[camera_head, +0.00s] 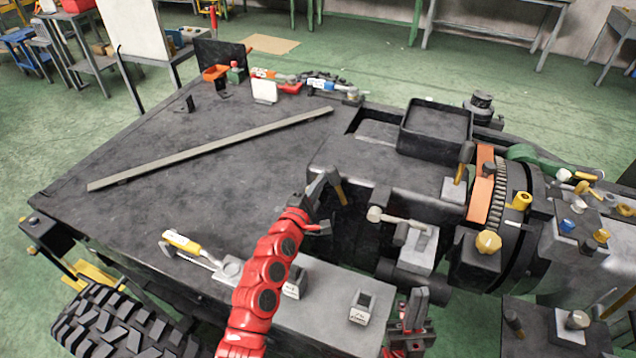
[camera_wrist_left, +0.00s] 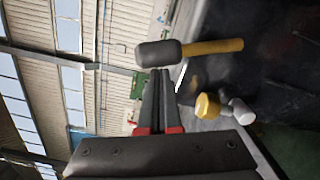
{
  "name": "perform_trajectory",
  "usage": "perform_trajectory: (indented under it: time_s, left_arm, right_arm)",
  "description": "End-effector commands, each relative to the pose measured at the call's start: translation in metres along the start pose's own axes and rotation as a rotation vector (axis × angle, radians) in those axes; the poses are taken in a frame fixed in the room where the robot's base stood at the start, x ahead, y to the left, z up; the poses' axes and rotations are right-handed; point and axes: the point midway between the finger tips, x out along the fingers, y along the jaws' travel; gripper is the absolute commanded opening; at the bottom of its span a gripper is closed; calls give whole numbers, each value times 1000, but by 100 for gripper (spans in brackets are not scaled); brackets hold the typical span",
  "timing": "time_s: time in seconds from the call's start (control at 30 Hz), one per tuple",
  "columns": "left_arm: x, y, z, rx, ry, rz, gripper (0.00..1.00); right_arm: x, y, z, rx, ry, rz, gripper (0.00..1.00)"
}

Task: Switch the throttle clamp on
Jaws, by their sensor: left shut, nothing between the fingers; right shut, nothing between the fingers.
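My left gripper (camera_head: 322,228) is over the near middle of the machine, at the end of the red arm. Its two dark fingers are together and empty in the left wrist view (camera_wrist_left: 160,98). A lever with a dark grip and yellow stem (camera_wrist_left: 212,47) shows beside the fingertips there; I cannot tell whether they touch. My right gripper (camera_head: 408,325) is low at the front edge, shut and empty. Two small labelled switch blocks (camera_head: 362,307) (camera_head: 293,284) sit on the grey front ledge. Their labels are too small to read, so I cannot tell which control is the throttle clamp.
A grey-knobbed lever (camera_head: 398,217) and a yellow knob (camera_head: 488,242) stand right of my left gripper. Another dark-gripped lever (camera_head: 465,160) is beside the orange plate (camera_head: 481,190). A long bar (camera_head: 210,148) lies on the open dark deck (camera_head: 150,205). A yellow-handled tool (camera_head: 182,242) is near the front.

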Motion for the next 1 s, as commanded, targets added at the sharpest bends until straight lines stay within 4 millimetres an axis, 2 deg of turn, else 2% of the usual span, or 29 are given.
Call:
perform_trajectory:
  time_s: [0.53,1.0]
  left_arm:
    - [1,5,12,110,0,-2,0]
    - [2,2,51,470,-2,-25,0]
  right_arm:
    - [3,0,0,0,0,0,0]
    - [11,0,-2,0,0,0,0]
